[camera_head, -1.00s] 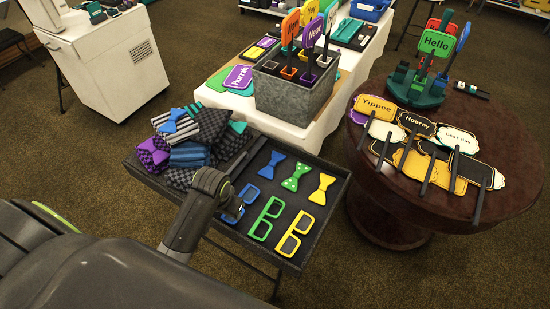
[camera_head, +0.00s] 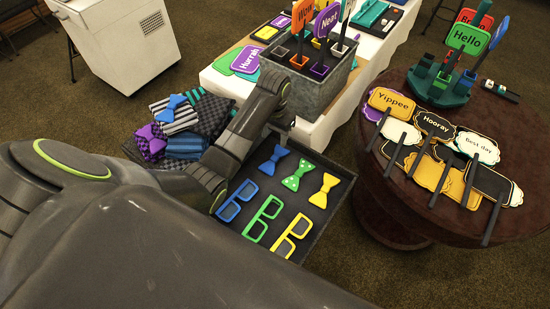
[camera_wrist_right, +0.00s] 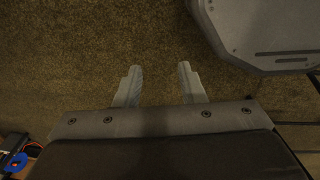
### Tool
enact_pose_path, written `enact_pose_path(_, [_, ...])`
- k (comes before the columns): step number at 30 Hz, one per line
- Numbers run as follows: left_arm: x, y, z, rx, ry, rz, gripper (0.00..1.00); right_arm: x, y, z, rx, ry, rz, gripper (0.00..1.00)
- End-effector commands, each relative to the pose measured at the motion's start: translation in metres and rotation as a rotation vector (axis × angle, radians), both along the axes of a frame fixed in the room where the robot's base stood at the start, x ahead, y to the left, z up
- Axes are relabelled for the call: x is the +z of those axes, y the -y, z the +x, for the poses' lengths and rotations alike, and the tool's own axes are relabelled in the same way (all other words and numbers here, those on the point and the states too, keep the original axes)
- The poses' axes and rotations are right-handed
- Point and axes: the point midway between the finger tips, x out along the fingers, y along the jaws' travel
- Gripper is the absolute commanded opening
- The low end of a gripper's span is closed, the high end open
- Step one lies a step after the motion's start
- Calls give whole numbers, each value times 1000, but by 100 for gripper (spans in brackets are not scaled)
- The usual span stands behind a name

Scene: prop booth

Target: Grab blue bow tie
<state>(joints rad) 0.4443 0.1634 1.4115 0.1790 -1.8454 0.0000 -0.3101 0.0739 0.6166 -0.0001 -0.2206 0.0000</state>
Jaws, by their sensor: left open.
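A blue bow tie (camera_head: 273,160) lies flat in the dark tray (camera_head: 320,222), left of a green dotted bow tie (camera_head: 299,175) and a yellow one (camera_head: 323,190). My left arm reaches over the tray's left part. My left gripper (camera_head: 291,122) is beyond the blue bow tie, near the tray's back edge; it is small, dark and partly hidden by its own wrist, and seems apart from the tie. It is open. In the right wrist view my right gripper (camera_wrist_right: 160,67) is open, with nothing between its fingers and carpet beyond.
Blue (camera_head: 237,200), green (camera_head: 263,219) and yellow (camera_head: 291,236) glasses frames lie nearer in the tray. Folded fabrics with bow ties (camera_head: 180,125) lie at its left. A grey box of signs (camera_head: 312,88) stands behind; a round table (camera_head: 400,210) with signs stands right.

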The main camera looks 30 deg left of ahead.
Motion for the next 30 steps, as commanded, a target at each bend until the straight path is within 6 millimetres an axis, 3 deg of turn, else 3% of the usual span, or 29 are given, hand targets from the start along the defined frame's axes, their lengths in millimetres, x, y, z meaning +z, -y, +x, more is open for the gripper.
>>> enact_pose_path(3, [-26,0,-1,0,-4,0,49,1,2,-1,1,-2,-3,36])
enact_pose_path(9, [-56,0,0,0,-1,0,49,2,5,8,4,10,-7,36])
enact_pose_path(17, [-70,0,1,-1,0,0,49,3,6,12,6,17,-8,36])
enact_pose_path(30, [-114,-1,4,0,1,1,49,2,6,12,6,16,-8,36])
